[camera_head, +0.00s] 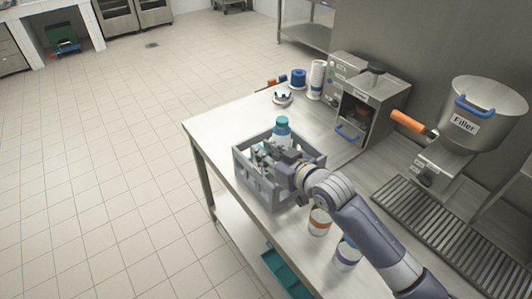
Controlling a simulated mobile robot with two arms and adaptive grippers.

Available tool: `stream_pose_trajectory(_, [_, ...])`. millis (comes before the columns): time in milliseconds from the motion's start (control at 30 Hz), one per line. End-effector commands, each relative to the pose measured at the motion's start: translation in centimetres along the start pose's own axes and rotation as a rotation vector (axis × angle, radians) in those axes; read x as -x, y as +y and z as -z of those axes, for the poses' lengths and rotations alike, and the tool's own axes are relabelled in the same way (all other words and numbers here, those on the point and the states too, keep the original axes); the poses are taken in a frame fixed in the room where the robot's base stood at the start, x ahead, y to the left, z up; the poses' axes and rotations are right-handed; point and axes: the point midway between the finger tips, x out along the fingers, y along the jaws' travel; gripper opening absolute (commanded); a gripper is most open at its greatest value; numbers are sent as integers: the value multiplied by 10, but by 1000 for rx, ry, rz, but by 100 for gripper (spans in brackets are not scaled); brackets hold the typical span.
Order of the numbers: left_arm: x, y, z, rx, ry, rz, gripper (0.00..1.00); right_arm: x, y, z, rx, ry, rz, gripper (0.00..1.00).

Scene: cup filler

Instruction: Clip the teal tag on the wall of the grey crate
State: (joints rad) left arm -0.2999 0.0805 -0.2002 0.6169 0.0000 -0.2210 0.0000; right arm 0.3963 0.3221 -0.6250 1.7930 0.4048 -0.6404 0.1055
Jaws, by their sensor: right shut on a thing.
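The grey crate (244,170) stands on the steel table. A bottle with a teal cap (282,122) stands in it, rising above the rim. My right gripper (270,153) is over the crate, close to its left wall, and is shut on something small. The thing looks like the teal tag, but it is mostly hidden by the fingers, so I cannot tell if it touches the wall. My left gripper is not in view.
A bottle with an orange band (319,222) and one with a purple band (347,253) stand right of the crate, by my right arm. The filler (470,125) and a boxy machine (368,110) stand behind. The table's left end (215,130) is clear.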

Motion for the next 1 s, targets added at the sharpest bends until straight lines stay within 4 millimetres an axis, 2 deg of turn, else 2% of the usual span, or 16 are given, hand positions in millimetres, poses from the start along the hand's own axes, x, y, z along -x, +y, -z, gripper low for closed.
stream_pose_trajectory(33, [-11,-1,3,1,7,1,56,-3,0,-9,0,1,0,5])
stream_pose_trajectory(167, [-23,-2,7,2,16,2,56,-6,0,-21,0,1,0,5])
stream_pose_trajectory(600, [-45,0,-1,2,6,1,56,-19,0,-59,0,0,0,5])
stream_pose_trajectory(1000, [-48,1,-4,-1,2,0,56,-21,0,-67,0,1,0,5])
